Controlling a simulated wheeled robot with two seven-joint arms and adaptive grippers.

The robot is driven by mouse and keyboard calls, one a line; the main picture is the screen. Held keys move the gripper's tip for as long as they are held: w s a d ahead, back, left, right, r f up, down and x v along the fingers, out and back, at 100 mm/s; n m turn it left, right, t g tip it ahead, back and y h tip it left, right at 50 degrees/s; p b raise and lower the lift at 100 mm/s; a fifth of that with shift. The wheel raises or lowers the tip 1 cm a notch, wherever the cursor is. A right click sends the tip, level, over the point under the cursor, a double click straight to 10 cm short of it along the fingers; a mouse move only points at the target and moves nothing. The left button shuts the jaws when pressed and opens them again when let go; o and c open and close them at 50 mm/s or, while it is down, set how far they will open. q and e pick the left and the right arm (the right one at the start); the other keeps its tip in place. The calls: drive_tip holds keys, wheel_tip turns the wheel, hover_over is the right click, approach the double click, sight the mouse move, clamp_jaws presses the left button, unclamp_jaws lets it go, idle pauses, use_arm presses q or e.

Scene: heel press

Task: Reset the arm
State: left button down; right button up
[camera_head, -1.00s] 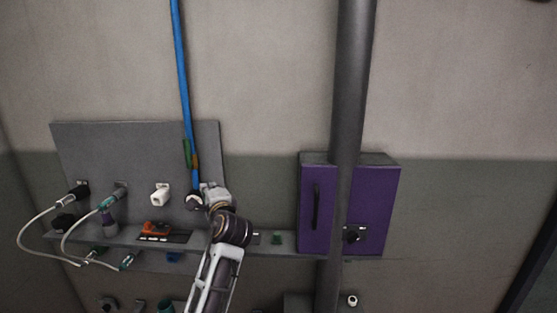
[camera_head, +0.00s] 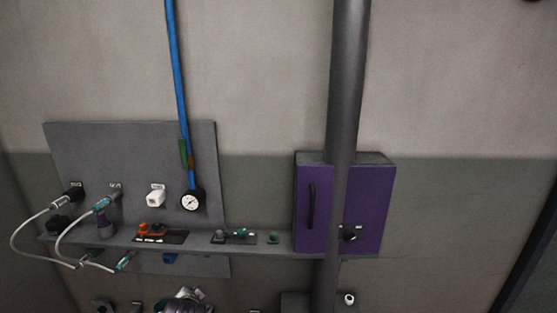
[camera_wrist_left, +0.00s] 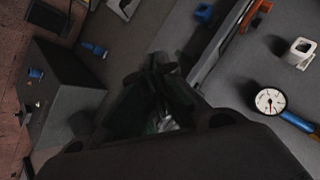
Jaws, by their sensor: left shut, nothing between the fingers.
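My left arm is low in the head view, with only a part of it showing at the bottom edge, below the grey shelf (camera_head: 205,239). In the left wrist view my left gripper (camera_wrist_left: 163,65) is dark, shut and empty. It appears apart from the panel and its fittings. The round white-faced gauge (camera_head: 192,201) hangs at the lower end of the blue pipe (camera_head: 178,90); it also shows at the right of the left wrist view (camera_wrist_left: 269,101). My right gripper is in neither view.
A grey panel (camera_head: 75,150) carries a white socket (camera_head: 156,197) and plugs with pale cables. An orange-handled valve (camera_head: 149,230) and a small switch unit (camera_head: 235,237) sit on the shelf. A purple cabinet (camera_head: 311,230) stands right, behind a thick vertical pipe (camera_head: 346,80).

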use_arm(q)
drive_tip(key=s+d+f+n+g+h, duration=0.1)
drive_tip(key=s+f+n+g+h, duration=0.3)
drive_tip(key=s, duration=0.6)
drive_tip(key=s+d+f+n+g, duration=0.15)
drive_tip(key=s+f, duration=0.35)
drive_tip(key=s, duration=0.6)
wheel_tip(320, 180, down, 34)
drive_tip(key=s+m+g, duration=0.1)
drive_tip(key=s, duration=0.2)
drive_tip(key=s+a+f, duration=0.2)
drive_tip(key=s+f, duration=0.7)
drive_tip(key=s, duration=0.2)
drive_tip(key=s+a+f+g, duration=0.1)
drive_tip(key=s+f, duration=0.9)
drive_tip(key=s, duration=0.1)
drive_tip(key=shift+a+f, duration=0.15)
drive_tip(key=shift+a, duration=0.25)
drive_tip(key=shift+g, duration=0.25)
